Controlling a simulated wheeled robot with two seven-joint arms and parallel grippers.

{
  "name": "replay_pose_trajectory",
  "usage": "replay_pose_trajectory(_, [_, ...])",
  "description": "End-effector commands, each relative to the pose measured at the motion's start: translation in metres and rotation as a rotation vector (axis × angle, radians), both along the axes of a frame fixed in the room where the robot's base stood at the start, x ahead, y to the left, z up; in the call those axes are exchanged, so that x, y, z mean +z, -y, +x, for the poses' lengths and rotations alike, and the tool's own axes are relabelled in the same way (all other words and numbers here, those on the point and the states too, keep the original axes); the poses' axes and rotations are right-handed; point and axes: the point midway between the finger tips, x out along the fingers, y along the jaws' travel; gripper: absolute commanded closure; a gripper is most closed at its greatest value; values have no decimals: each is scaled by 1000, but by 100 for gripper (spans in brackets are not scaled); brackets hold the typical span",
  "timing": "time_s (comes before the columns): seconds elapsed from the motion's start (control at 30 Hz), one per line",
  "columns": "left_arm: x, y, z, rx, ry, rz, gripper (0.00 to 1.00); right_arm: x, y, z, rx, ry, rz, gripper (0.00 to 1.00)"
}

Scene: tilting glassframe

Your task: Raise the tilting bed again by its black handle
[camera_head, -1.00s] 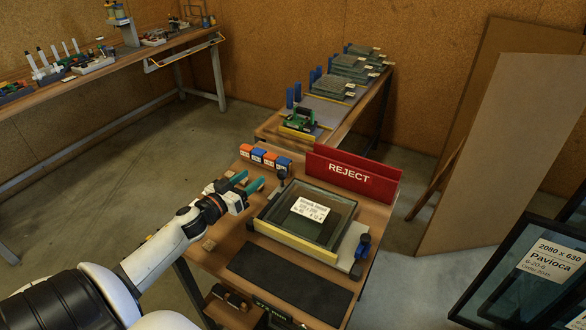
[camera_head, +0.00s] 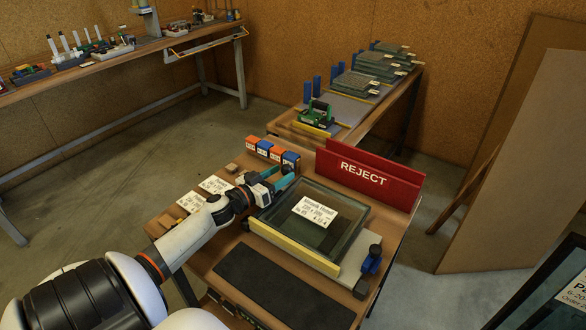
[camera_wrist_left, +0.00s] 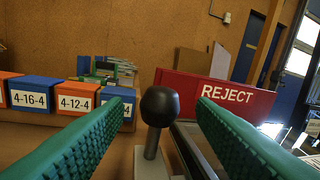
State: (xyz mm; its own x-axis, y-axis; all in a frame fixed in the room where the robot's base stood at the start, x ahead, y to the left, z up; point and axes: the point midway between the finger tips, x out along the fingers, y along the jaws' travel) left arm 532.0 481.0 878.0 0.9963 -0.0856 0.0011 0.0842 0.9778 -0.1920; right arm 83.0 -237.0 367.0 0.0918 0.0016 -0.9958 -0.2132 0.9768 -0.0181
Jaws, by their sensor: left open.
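The tilting bed (camera_head: 353,262) lies flat on the wooden bench. A framed glass unit with a white label (camera_head: 315,210) and a yellow front edge rests on it. My left gripper (camera_head: 284,184), with teal fingers, is at the bed's far left corner. In the left wrist view the black handle (camera_wrist_left: 159,106), a round knob on a short stem, stands upright between the two open fingers, somewhat ahead of them. No contact with either finger shows. In the head view the gripper hides the handle. My right gripper is not in view.
A red REJECT rack (camera_head: 368,175) stands behind the bed. Orange and blue labelled boxes (camera_head: 270,151) stand just beyond the gripper. A dark mat (camera_head: 283,288) lies in front. A blue-topped clamp (camera_head: 371,260) is at the bed's right.

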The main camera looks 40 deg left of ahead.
Motion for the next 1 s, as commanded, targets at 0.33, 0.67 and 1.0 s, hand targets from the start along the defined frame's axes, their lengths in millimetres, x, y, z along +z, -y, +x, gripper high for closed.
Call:
replay_pose_trajectory(0.33, [1, 4, 45, 1, 2, -2, 49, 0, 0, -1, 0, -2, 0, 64])
replay_pose_trajectory(0.67, [0, 5, 51, 1, 0, 0, 49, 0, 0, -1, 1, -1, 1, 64])
replay_pose_trajectory(1.0, [0, 4, 51, 0, 0, 0, 93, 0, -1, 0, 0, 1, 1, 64])
